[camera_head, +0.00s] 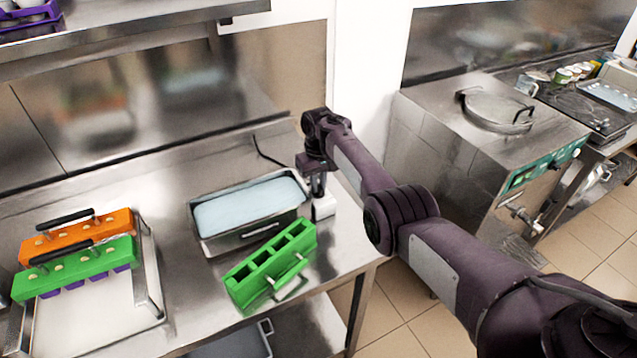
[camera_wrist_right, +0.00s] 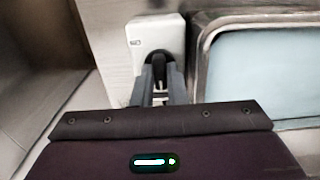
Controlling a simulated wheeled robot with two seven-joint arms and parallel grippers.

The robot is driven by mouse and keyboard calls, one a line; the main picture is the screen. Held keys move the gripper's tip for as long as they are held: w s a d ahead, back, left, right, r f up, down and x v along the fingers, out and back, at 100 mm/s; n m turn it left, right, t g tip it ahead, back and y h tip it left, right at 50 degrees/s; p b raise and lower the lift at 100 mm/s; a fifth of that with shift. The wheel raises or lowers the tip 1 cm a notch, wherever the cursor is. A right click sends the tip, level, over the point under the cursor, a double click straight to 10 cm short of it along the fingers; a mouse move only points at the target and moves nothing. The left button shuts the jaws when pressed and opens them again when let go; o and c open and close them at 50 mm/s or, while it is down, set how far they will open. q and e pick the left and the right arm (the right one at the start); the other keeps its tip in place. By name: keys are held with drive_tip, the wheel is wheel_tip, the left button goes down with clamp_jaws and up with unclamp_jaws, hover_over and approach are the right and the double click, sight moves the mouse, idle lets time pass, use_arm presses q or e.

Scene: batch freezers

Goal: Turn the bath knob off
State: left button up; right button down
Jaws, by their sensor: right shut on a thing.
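The bath is a steel tub (camera_head: 243,241) with pale blue liquid, standing on the steel table. It also shows at the right of the right wrist view (camera_wrist_right: 207,62). A white control box (camera_head: 325,207) sits at the bath's right end. In the right wrist view the box (camera_wrist_right: 138,37) carries a dark knob (camera_wrist_right: 158,60). My right gripper (camera_head: 318,188) reaches down over the box from the right, and in its wrist view the fingers (camera_wrist_right: 160,82) are shut on the knob. The knob's setting cannot be read. My left gripper is not in view.
A green mould (camera_head: 262,270) lies in front of the bath. Orange (camera_head: 75,236) and green (camera_head: 85,265) moulds sit on a rack (camera_head: 150,262) at the left. A steel machine (camera_head: 450,140) stands right, across a floor gap.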

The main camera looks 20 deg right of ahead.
drive_tip(key=shift+w+r, duration=0.1)
drive_tip(key=shift+r, duration=0.05)
drive_tip(key=c, duration=1.4)
unclamp_jaws()
drive_tip(key=shift+c, duration=0.2)
wheel_tip(320, 180, up, 7)
drive_tip(key=p, duration=0.5)
drive_tip(key=shift+r, duration=0.35)
drive_tip(key=shift+f, duration=0.1)
